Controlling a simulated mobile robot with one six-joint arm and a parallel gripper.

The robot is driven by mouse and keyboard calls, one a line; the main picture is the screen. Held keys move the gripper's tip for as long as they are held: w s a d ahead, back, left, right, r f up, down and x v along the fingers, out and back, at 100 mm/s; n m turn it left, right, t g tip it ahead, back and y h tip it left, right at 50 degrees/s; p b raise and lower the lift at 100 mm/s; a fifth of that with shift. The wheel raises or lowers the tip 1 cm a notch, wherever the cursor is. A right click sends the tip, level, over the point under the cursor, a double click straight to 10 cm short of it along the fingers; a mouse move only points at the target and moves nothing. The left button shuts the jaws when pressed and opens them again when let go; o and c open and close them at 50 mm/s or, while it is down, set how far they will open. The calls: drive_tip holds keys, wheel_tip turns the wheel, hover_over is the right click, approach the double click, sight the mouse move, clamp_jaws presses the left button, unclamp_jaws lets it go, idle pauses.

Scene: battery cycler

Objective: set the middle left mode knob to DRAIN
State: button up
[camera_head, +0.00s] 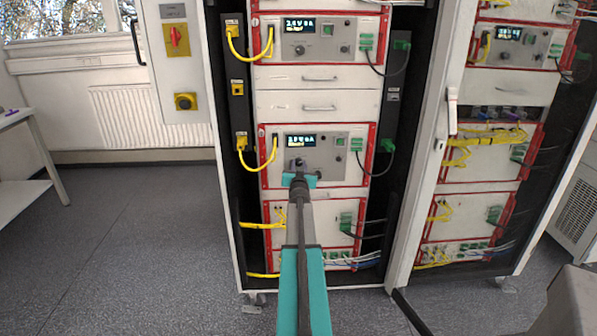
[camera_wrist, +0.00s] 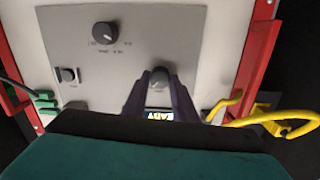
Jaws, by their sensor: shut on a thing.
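The middle left cycler unit has a grey panel (camera_head: 327,150) with a lit display (camera_head: 300,141). Its small dark knob just below the display is the one at my gripper (camera_head: 299,168). In the wrist view, the panel appears turned over, and the knob (camera_wrist: 159,78) sits between the two dark fingers of my gripper (camera_wrist: 160,84). The fingers are shut on it from both sides. Which way the knob points, and its labels, cannot be read. The display (camera_wrist: 159,116) is mostly hidden behind my gripper there.
A larger dial (camera_wrist: 105,33) and a small switch (camera_wrist: 68,75) are on the same panel. A yellow cable (camera_head: 262,160) loops at the left and a dark cable (camera_head: 376,170) at the right. A similar unit (camera_head: 322,40) is above. Open floor (camera_head: 130,240) lies left.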

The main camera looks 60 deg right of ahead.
drive_tip(key=shift+s+d+r, duration=0.15)
drive_tip(key=shift+d+r, duration=0.05)
drive_tip(key=shift+r, duration=0.05)
drive_tip(key=o, duration=0.9)
drive_tip(key=shift+o, duration=0.7)
drive_tip(key=shift+f, duration=0.15)
drive_tip(key=shift+a, duration=0.1)
drive_tip(key=shift+a, duration=0.15)
drive_tip(key=b+v, duration=0.2)
drive_tip(key=v, duration=1.1)
drive_tip(key=shift+s, duration=0.15)
drive_tip(key=shift+a, duration=0.2)
